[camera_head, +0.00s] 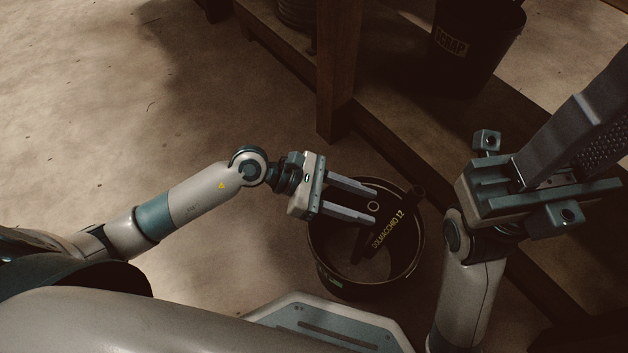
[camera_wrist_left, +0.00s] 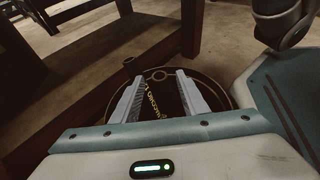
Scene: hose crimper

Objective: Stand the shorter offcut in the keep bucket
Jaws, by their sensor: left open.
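The keep bucket (camera_head: 416,262) is a dark round bucket on the floor, with a green label low on its side. Inside it a black hose piece with yellow lettering (camera_head: 388,238) leans, its upper end at the right rim.
A wooden bench leg (camera_head: 338,70) and a low wooden beam (camera_head: 405,145) stand just behind the bucket. A black bin marked SCRAP (camera_head: 478,50) is at the back right. Open concrete floor (camera_head: 90,100) lies to the left.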

